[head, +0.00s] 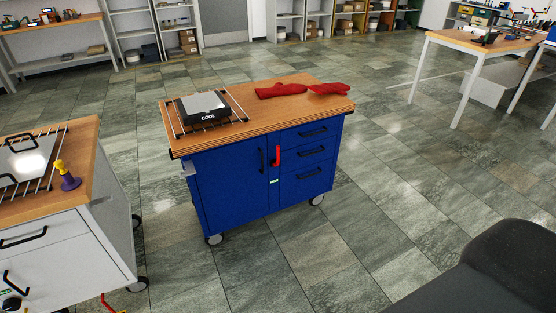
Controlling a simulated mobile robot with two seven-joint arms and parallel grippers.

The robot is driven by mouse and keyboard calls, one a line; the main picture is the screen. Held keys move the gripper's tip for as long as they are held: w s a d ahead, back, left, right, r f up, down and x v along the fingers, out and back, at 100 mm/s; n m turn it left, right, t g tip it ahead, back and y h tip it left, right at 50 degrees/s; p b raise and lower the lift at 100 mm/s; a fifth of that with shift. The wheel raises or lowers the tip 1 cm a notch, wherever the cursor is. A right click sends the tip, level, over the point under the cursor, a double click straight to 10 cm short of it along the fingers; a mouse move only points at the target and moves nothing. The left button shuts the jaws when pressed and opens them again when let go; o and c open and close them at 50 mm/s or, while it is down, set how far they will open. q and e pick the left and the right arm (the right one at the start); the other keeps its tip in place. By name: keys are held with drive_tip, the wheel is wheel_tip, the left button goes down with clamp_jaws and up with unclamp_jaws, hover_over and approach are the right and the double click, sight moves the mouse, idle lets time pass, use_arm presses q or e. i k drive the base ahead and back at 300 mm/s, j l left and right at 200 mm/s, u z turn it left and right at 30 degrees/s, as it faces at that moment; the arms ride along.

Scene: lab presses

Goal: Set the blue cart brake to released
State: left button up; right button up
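The blue cart (232,188) stands on the tiled floor in the middle of the head view, on small castor wheels. A red lever (277,156), seemingly its brake handle, sits roughly upright on the front between the door and the drawers. A small green label (274,181) is below the lever; its text is too small to read. Neither of my grippers is in view.
On the blue cart's wooden top are a rack with a block marked COOL (206,107) and red mitts (300,90). A grey cart (60,250) stands at left with a yellow-and-purple object (67,176). Open floor lies before the blue cart. A table (480,42) is at right.

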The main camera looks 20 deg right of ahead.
sight(277, 162)
drive_tip(key=i+l, duration=0.2)
drive_tip(key=i+l+u, duration=0.15)
drive_tip(key=l, duration=0.3)
drive_tip(key=i+l, duration=0.25)
drive_tip(key=i+l+u, duration=0.15)
drive_tip(key=l, duration=0.25)
drive_tip(key=i+l, duration=0.15)
drive_tip(key=l, duration=0.2)
drive_tip(key=i+l+u, duration=0.15)
drive_tip(key=l, duration=0.2)
drive_tip(key=i+l, duration=0.2)
drive_tip(key=l, duration=0.2)
drive_tip(key=i+l+u, duration=0.15)
drive_tip(key=l, duration=0.2)
